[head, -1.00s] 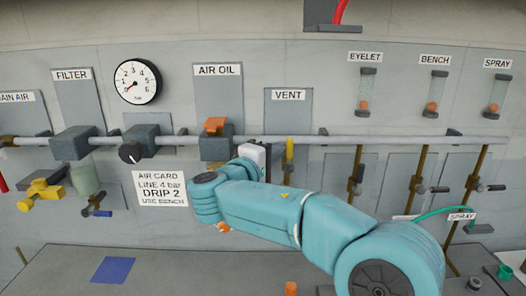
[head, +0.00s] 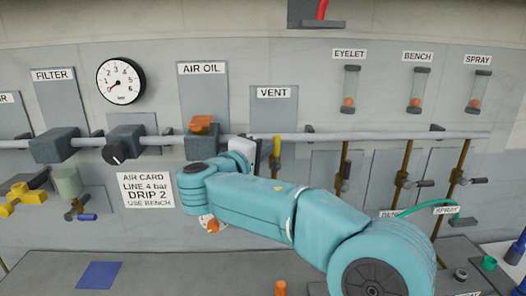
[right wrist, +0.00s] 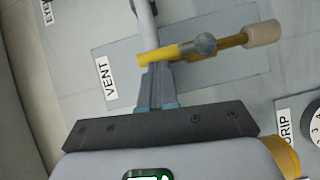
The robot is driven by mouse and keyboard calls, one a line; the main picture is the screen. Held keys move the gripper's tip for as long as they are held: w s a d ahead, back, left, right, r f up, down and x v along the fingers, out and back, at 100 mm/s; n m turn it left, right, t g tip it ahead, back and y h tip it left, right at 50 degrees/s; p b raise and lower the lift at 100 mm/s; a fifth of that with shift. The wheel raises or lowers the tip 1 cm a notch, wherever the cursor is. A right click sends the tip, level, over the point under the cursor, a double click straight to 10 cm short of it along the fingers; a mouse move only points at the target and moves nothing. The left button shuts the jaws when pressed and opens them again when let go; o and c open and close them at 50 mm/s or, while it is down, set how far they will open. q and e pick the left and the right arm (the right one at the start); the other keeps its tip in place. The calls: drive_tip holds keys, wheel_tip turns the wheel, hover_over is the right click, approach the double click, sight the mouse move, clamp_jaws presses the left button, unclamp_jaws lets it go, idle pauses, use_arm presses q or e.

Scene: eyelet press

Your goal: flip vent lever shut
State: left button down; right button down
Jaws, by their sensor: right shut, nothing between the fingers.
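The vent valve sits under the VENT label (head: 273,92) in the head view. Its yellow lever (head: 277,146) stands upright, close to the grey pipe. In the right wrist view the yellow lever (right wrist: 158,52) runs along the valve from a grey ball (right wrist: 205,43). A brown stem with a beige end (right wrist: 262,35) continues on the other side. My right gripper (right wrist: 157,82) is shut and empty, with its fingertips right at the lever; I cannot tell whether they touch. In the head view my right gripper (head: 257,153) is beside the lever, partly hidden by my arm. My left gripper is not in view.
The grey pipe (head: 375,136) runs across the wall. The orange-topped AIR OIL unit (head: 200,125) and a black knob (head: 115,152) are on the left. Several brown valve stems (head: 405,165) stand on the right. A bench with a blue patch (head: 99,275) lies below.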

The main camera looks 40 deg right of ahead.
drive_tip(key=shift+s+d, duration=0.1)
drive_tip(key=shift+d, duration=0.05)
drive_tip(key=m, duration=0.1)
drive_tip(key=d+m+y+b, duration=0.1)
drive_tip(key=s+y+b, duration=0.1)
drive_tip(key=shift+d+r+m, duration=0.25)
drive_tip(key=shift+d+m, duration=0.05)
drive_tip(key=shift+m, duration=0.1)
drive_tip(key=s+d+f+m+t+y+b, duration=0.1)
drive_tip(key=s+d+f+m+y+b, duration=0.2)
drive_tip(key=d+m+y+b, duration=0.2)
drive_tip(key=shift+m+t+y+b, duration=0.4)
drive_tip(key=shift+m+y+b, duration=0.3)
drive_tip(key=shift+m+y, duration=0.4)
drive_tip(key=shift+s+d, duration=0.15)
drive_tip(key=shift+d, duration=0.05)
